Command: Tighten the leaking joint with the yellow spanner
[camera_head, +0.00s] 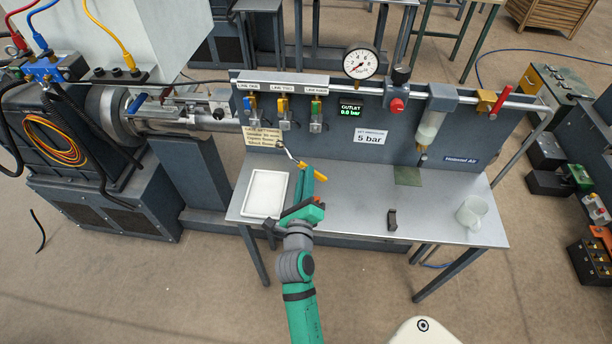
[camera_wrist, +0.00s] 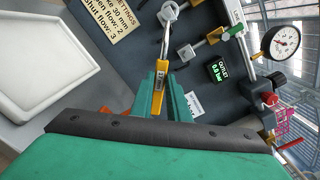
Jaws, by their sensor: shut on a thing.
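My gripper (camera_head: 304,183) is shut on the yellow spanner (camera_head: 311,175) and holds it above the bench, in front of the back panel. In the wrist view the spanner's yellow handle (camera_wrist: 158,100) lies between the green fingers, and its metal shaft and ring-like head point away from me toward the panel. Three valves with a blue (camera_head: 249,103), a yellow (camera_head: 283,106) and a green (camera_head: 316,108) handle sit on the panel under line labels. I cannot tell which joint leaks; no drip or spray shows clearly. I cannot tell whether the spanner's head touches anything.
A white tray (camera_head: 266,214) stands at the bench's left. A small dark block (camera_head: 392,219) and a clear mug (camera_head: 472,212) stand to the right. A pressure gauge (camera_head: 360,63) tops the panel; the outlet display (camera_head: 350,108) reads 0.0 bar.

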